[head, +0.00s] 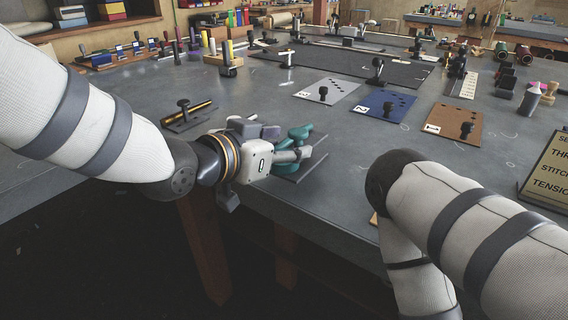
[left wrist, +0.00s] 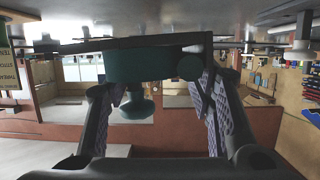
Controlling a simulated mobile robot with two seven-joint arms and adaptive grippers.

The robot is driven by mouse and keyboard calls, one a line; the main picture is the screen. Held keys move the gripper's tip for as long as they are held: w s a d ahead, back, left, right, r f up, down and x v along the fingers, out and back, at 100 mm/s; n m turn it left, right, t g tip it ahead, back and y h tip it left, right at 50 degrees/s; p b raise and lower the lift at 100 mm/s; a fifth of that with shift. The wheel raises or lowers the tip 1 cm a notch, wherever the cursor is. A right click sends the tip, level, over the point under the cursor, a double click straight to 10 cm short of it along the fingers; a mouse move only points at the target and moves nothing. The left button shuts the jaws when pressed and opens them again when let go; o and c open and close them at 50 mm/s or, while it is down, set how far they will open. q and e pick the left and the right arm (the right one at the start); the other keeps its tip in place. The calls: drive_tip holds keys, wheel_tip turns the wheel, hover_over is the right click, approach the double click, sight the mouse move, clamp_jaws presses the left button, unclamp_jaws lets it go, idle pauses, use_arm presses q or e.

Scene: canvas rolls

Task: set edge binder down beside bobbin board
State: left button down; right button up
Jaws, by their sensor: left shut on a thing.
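My left gripper (head: 288,156) is shut on a teal tool with a round knob and a dark flat base, which I take to be the edge binder (head: 300,133). It is at the front edge of the grey table (head: 345,180); whether its base touches the table I cannot tell. In the left wrist view the teal body (left wrist: 150,66) lies between the fingers of my left gripper (left wrist: 165,85). A wooden board with several small upright pieces (head: 110,60), perhaps the bobbin board, stands at the back left. My right arm shows at the right; its gripper is hidden.
A dark plate with a yellow strip and black handle (head: 188,115) lies left of my gripper. Grey (head: 320,90), blue (head: 385,105) and brown (head: 452,122) plates with black knobs lie to the right. A lettered sign (head: 548,170) stands at the right edge. Bare table lies between.

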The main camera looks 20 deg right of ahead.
use_arm(q)
drive_tip(key=shift+w+d+f, duration=0.2)
drive_tip(key=shift+w+f, duration=0.05)
drive_tip(key=shift+f, duration=0.05)
drive_tip(key=shift+w+d+f, duration=0.1)
drive_tip(key=shift+w+f, duration=0.05)
drive_tip(key=shift+f, duration=0.8)
drive_tip(key=shift+w+d+f, duration=0.1)
drive_tip(key=shift+f, duration=0.8)
use_arm(e)
drive_tip(key=shift+s+f, duration=0.35)
use_arm(q)
drive_tip(key=shift+f+b, duration=0.15)
drive_tip(key=shift+b, duration=0.15)
drive_tip(key=c, duration=0.7)
unclamp_jaws()
